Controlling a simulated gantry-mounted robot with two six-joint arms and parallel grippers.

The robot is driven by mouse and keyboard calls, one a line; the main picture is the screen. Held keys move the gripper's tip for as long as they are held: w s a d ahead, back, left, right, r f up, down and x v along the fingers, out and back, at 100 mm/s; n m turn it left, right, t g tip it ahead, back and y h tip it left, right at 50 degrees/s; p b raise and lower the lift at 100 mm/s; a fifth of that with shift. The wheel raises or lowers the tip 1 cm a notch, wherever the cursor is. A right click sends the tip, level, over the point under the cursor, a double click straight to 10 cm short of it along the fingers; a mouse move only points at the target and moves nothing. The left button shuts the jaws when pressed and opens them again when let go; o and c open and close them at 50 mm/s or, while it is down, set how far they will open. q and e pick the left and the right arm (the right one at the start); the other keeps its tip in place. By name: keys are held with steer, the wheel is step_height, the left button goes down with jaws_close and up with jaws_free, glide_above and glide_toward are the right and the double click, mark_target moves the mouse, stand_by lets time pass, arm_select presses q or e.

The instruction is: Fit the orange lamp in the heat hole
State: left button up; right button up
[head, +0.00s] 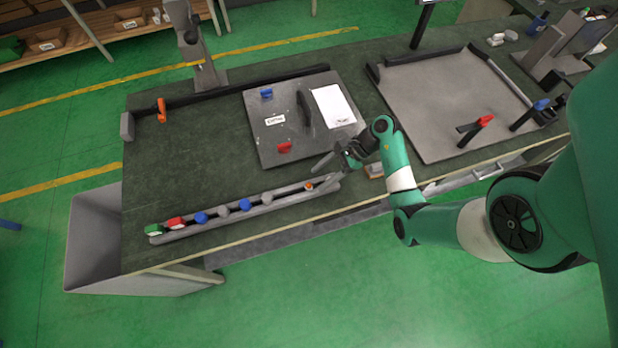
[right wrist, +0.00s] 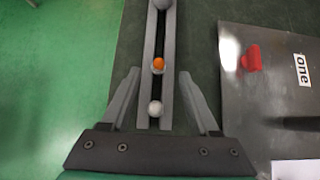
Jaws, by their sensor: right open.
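The orange lamp (head: 309,186) sits in the long grey rail (head: 283,202) along the table's front edge, near the rail's right end. In the right wrist view the orange lamp (right wrist: 158,64) is centred in the rail's dark slot, just beyond the fingertips. My right gripper (head: 318,175) is open and empty above that end, one finger on each side of the rail. A white round piece (right wrist: 155,108) lies between its fingers, nearer the palm. I cannot make out the heat hole. My left gripper is not in view.
The rail also holds several green, red, blue and grey pieces to the left. Behind it lies a dark plate (head: 270,146) with red and blue handles and a white panel (head: 333,106). A grey tray (head: 440,95) with raised edges is at right. The left tabletop is mostly clear.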

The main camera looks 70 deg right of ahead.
mark_target(311, 184)
steer(key=x, duration=0.4)
steer(key=shift+a+r+b, duration=0.1)
steer(key=shift+a+b, duration=0.1)
steer(key=shift+b, duration=0.1)
jaws_close()
